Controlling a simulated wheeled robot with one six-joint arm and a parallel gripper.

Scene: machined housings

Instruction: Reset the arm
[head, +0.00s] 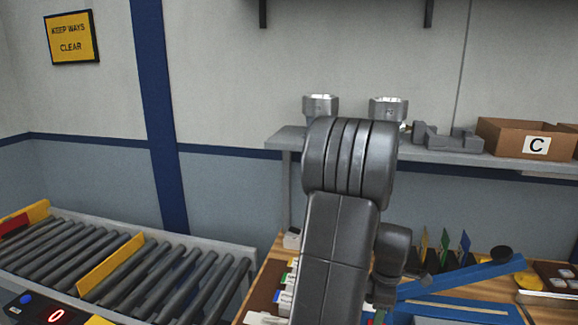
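My own arm rises through the middle of the head view, its thick dark grey upper link ending in a big ribbed joint. A smaller grey part of my arm hangs at its right side, over the workbench. The fingers of my gripper do not show; they may be hidden behind the arm or lie below the picture. Two machined housings, one on the left (320,106) and one on the right (388,109), stand on the grey shelf (290,139) behind the arm.
The wooden workbench (550,312) holds a blue bar (462,278), coloured upright cards and small labelled bins (285,300). A grey fixture block (445,139) and a cardboard box marked C (500,138) sit on the shelf. A roller conveyor (150,275) with a yellow divider (110,264) runs at left.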

